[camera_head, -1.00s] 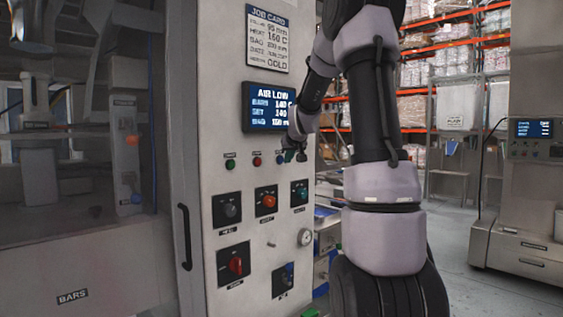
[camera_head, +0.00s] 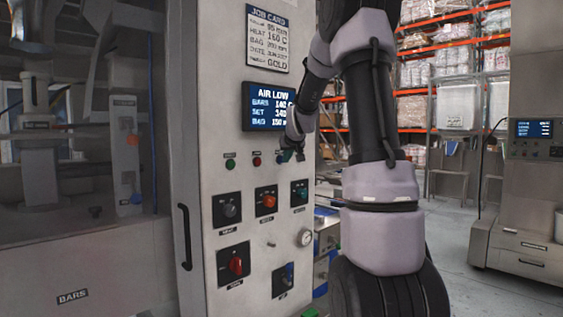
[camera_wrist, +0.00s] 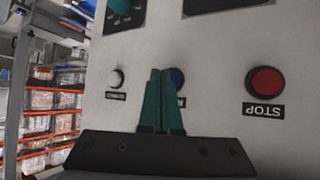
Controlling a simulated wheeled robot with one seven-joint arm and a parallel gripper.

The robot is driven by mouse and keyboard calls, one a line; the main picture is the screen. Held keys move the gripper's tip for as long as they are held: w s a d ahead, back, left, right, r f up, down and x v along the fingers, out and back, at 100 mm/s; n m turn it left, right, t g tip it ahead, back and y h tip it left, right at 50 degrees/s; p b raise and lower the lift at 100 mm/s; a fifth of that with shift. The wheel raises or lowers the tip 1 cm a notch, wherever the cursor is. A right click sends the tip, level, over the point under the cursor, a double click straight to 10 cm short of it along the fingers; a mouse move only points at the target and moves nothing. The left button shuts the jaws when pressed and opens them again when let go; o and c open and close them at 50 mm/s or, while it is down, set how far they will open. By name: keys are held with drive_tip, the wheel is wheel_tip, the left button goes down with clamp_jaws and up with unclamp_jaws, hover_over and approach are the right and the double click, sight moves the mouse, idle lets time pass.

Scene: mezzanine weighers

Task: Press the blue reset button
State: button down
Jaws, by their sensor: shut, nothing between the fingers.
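The blue reset button (camera_wrist: 178,78) shows in the wrist view as a blue round cap behind my gripper's fingertips, partly hidden by them. In the head view a bit of the blue button (camera_head: 280,159) shows just left of my fingers. My gripper (camera_wrist: 161,74) is shut and empty, its green fingers side by side in front of the panel. It also shows in the head view (camera_head: 292,154), close to the button row. I cannot tell whether the tips touch the button.
In the wrist view a red STOP button (camera_wrist: 266,81) is right of the fingers and a white button (camera_wrist: 116,78) is left. The panel (camera_head: 232,110) carries a screen (camera_head: 268,107) reading AIR LOW and several knobs.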

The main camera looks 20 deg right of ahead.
drive_tip(key=shift+w+a, duration=0.15)
drive_tip(key=shift+w, duration=0.2)
idle(0.3)
drive_tip(key=shift+s+d, duration=0.3)
drive_tip(key=shift+s, duration=0.5)
drive_tip(key=shift+s, duration=0.1)
drive_tip(key=s, duration=0.1)
drive_tip(key=s+d, duration=0.1)
drive_tip(key=s, duration=0.2)
drive_tip(key=shift+s+d, duration=0.25)
drive_tip(key=shift+d, duration=0.1)
idle(0.9)
